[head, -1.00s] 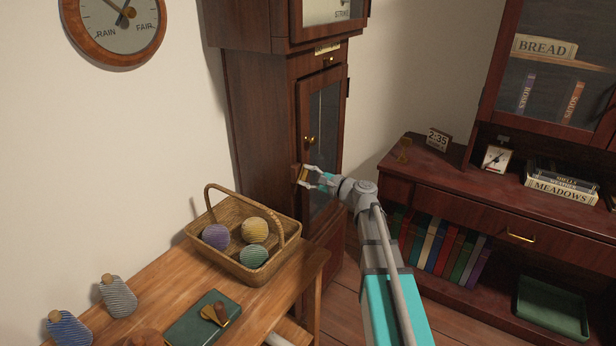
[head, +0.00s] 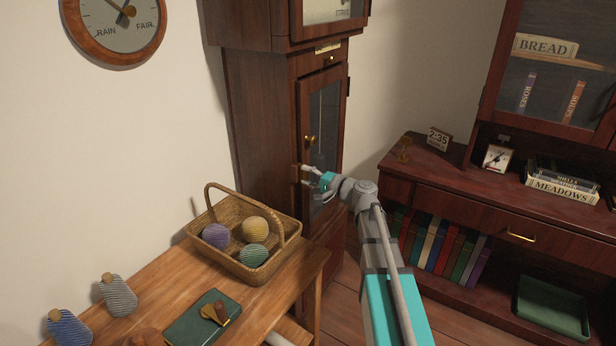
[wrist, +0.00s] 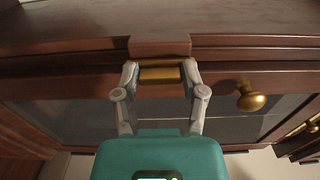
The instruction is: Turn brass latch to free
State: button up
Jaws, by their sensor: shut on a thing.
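The brass latch (wrist: 160,73) is a short bar at the edge of the tall clock's door. In the wrist view it lies crosswise between my two fingertips, in front of a dark wooden block. My gripper (wrist: 160,78) is shut on it, one finger at each end. In the head view my gripper (head: 305,176) is at the left edge of the narrow clock door (head: 311,100), below its round brass knob (head: 310,139); the latch is mostly hidden by the fingers there. The knob also shows in the wrist view (wrist: 250,97), right of my gripper. The door looks closed.
A wooden table (head: 283,282) with a wicker basket (head: 250,267) of yarn balls stands left of my arm. A dark cabinet (head: 455,195) with books, a clock and a green tray (head: 552,308) stands to the right. Floor shows between them.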

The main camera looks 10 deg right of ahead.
jog(key=shift+w+r, duration=0.1)
jog(key=shift+w, duration=0.2)
jog(key=o, duration=1.1)
jog(key=shift+a, duration=0.1)
jog(key=shift+o, duration=0.2)
jog(key=shift+s, duration=0.1)
jog(key=shift+s, duration=0.15)
jog(key=shift+s+d, duration=0.3)
jog(key=shift+d, duration=0.1)
jog(key=v, duration=1)
jog(key=shift+s+d, duration=0.2)
jog(key=shift+d, duration=0.1)
